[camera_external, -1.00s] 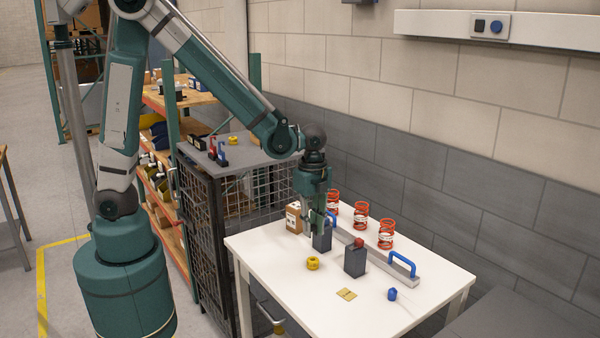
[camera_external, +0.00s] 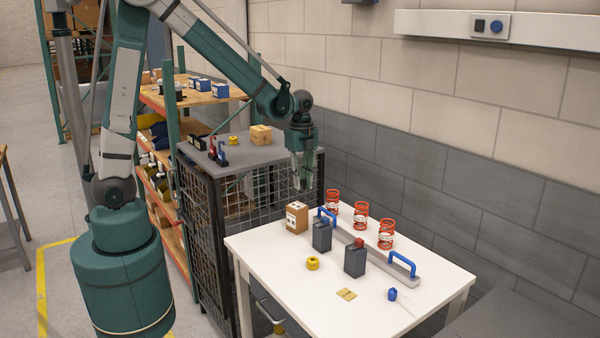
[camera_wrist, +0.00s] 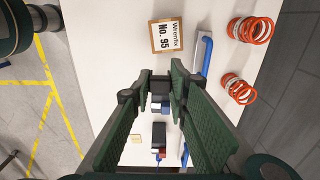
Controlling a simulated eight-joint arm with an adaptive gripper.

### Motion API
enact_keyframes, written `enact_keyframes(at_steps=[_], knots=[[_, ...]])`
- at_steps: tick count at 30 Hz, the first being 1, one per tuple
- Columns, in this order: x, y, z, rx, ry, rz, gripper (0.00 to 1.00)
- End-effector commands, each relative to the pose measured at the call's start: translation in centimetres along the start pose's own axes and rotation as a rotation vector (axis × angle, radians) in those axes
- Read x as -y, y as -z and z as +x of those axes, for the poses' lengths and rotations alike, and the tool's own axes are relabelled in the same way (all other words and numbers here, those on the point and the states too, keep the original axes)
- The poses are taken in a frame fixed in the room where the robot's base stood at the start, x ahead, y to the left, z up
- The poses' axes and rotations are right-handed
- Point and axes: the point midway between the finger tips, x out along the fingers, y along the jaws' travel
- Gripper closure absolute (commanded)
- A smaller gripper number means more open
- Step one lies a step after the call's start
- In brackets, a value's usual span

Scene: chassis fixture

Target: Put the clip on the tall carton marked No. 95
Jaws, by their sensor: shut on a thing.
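The carton (camera_external: 297,217) is tan with a white label and stands upright at the table's far left corner. The wrist view shows its label, No. 95, on the carton (camera_wrist: 166,35). My gripper (camera_external: 303,187) hangs pointing down in the air above the table, above and slightly right of the carton, touching nothing on the table. In the wrist view its fingers (camera_wrist: 160,78) are close together at the tips, shut on a small dark piece; I cannot tell its shape or whether it is the clip. A grey canister below blends with it.
Two dark grey canisters (camera_external: 355,260), one red-capped, stand near a grey rail with blue handles (camera_external: 402,263). Red springs (camera_external: 360,217) line the back. A yellow ring (camera_external: 313,263), brass plate (camera_external: 346,294) and blue piece (camera_external: 392,294) lie in front. A mesh cage (camera_external: 215,225) stands left.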

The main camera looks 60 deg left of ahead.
Motion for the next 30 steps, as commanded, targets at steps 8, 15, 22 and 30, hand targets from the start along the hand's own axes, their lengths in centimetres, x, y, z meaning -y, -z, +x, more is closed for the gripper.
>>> enact_keyframes(at_steps=[8,15,22,30], knots=[[1.1,-4.1,-1.2,0.0,0.001,0.007,0.88],[1.3,-4.9,-1.4,0.001,0.001,0.012,0.88],[1.3,-4.9,-1.4,0.001,0.001,0.011,0.88],[1.3,-4.9,-0.2,0.001,0.001,0.011,0.88]])
